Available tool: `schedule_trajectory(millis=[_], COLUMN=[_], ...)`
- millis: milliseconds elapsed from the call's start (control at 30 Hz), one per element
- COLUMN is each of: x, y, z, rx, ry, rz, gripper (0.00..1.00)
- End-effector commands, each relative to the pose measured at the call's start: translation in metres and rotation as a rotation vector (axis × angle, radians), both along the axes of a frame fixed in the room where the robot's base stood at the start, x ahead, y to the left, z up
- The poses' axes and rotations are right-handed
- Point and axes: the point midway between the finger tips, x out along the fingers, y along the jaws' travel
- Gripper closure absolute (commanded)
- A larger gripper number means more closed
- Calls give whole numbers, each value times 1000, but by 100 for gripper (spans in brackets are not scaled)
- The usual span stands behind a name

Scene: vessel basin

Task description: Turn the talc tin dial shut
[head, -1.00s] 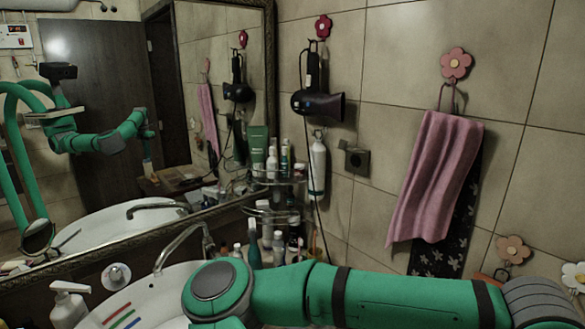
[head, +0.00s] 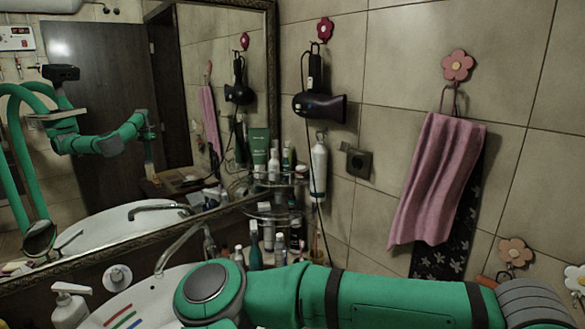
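I cannot make out the talc tin or its dial in the head view. My green arm crosses the bottom of the picture from the right and hides part of the basin (head: 150,290) and whatever lies behind it. My gripper does not show directly; it is below the frame or behind the arm. The mirror (head: 105,130) reflects my arm, but its end is too small there to tell the gripper's state.
A corner shelf (head: 272,212) with several bottles stands behind the arm, beside the curved tap (head: 183,243). A soap dispenser (head: 70,305) stands at lower left. A hair dryer (head: 320,106) and a pink towel (head: 438,180) hang on the tiled wall.

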Motion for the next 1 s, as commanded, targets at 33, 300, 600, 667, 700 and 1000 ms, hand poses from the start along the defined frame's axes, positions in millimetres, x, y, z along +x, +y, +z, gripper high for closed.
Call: schedule_trajectory(millis=[33,300,600,667,700,1000], x=[0,0,2,3,3,11], y=[0,1,0,0,0,1], z=[0,0,0,0,0,0], rx=[0,0,0,0,1,2], ry=[0,0,0,-1,-1,-1], rz=[0,0,1,1,1,3], gripper=[100,100,100,100,100,100])
